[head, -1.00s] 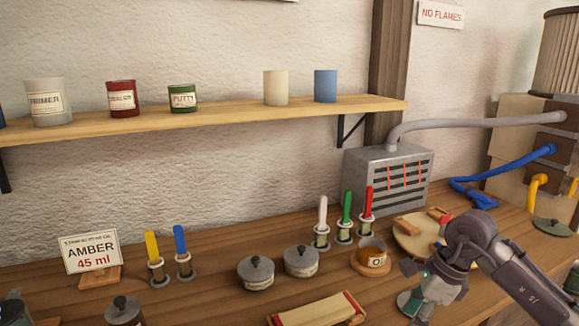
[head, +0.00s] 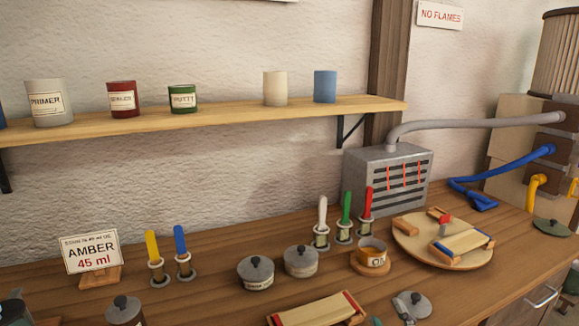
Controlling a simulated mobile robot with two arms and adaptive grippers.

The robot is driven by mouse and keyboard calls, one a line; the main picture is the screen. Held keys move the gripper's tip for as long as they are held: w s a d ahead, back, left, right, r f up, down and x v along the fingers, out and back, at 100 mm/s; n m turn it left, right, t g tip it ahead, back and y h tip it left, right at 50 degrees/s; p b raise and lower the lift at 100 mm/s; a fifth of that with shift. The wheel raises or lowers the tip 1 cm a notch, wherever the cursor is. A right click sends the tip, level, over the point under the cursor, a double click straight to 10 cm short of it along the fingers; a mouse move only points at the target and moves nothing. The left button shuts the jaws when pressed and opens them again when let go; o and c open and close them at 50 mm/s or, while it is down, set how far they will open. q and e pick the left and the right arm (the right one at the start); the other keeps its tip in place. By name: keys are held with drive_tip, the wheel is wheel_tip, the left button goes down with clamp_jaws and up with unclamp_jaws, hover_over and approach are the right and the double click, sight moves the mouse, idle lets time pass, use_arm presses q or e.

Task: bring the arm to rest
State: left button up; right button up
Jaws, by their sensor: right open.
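My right gripper (head: 568,320) shows only as a small dark piece at the bottom right corner, below the bench edge. It is open, and nothing shows in its jaws. It is apart from the objects on the bench. My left gripper (head: 10,308) seems to be the dark shape cut off at the bottom left corner. Its jaws cannot be made out.
A grey heater (head: 388,180) stands behind.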

drive_tip(key=s+d+f+m+g+h, duration=0.25)
drive_tip(key=s+f+m+g, duration=0.45)
drive_tip(key=s+f, duration=0.55)
drive_tip(key=s+f+m+g+y, duration=0.2)
drive_tip(key=s+f+g, duration=0.65)
drive_tip(key=s, duration=0.45)
wheel_tip(320, 180, down, 26)
drive_tip(key=s, duration=0.1)
drive_tip(key=s+d+f+g, duration=0.1)
drive_tip(key=s+d+f, duration=0.1)
drive_tip(key=s+f, duration=1.4)
drive_tip(key=shift+s+d+g, duration=0.15)
drive_tip(key=shift+s+g, duration=0.2)
drive_tip(key=shift+s, duration=0.05)
